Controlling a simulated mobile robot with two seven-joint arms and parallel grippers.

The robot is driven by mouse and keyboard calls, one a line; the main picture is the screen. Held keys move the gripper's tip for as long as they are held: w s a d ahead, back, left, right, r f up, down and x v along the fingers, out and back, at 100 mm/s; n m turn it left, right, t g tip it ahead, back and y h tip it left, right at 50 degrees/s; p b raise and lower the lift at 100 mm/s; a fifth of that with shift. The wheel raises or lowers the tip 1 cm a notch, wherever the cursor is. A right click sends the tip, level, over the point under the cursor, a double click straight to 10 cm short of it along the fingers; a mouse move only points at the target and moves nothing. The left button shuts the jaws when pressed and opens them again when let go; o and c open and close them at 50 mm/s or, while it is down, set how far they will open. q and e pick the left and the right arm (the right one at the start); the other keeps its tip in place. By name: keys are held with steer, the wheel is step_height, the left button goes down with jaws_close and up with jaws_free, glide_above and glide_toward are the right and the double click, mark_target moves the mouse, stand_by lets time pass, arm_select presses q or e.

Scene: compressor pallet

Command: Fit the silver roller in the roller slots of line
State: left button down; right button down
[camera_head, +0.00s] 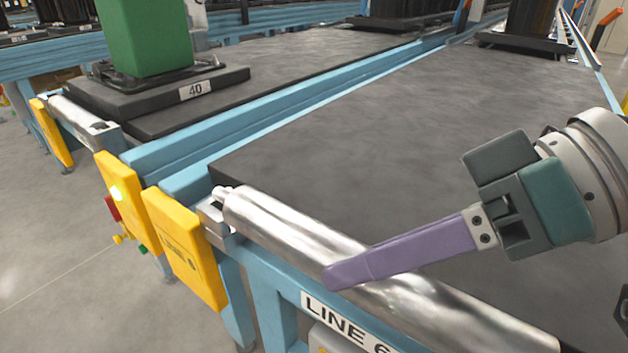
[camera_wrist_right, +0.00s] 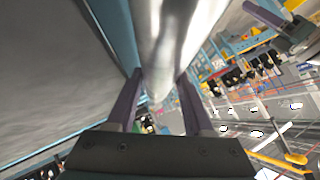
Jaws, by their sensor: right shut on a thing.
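The silver roller (camera_head: 290,230) lies lengthwise along the front end of line 6 in the head view. Its left end with the thin shaft is at the metal roller slot bracket (camera_head: 217,216) behind the yellow plate; I cannot tell whether it is fully seated. In the right wrist view the roller (camera_wrist_right: 175,40) runs between both fingers (camera_wrist_right: 160,76). Another gripper with a purple finger, apparently my left (camera_wrist_right: 275,18), shows at upper right there; its jaw state is unclear.
A dark conveyor bed (camera_head: 400,130) lies behind the roller, with a blue frame (camera_head: 268,300) and a "LINE 6" label (camera_head: 345,327) in front. Yellow plates (camera_head: 183,250) stand at the left corner. A neighbouring line has a fitted roller (camera_head: 85,117) and a pallet (camera_head: 160,97).

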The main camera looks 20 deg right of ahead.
steer(key=shift+f+b, duration=0.55)
steer(key=shift+f, duration=0.25)
steer(key=shift+c, duration=2)
jaws_free()
steer(key=shift+o, duration=0.8)
steer(key=shift+f, duration=0.1)
steer(key=shift+o, duration=0.2)
steer(key=shift+d+f, duration=0.1)
steer(key=shift+f, duration=0.05)
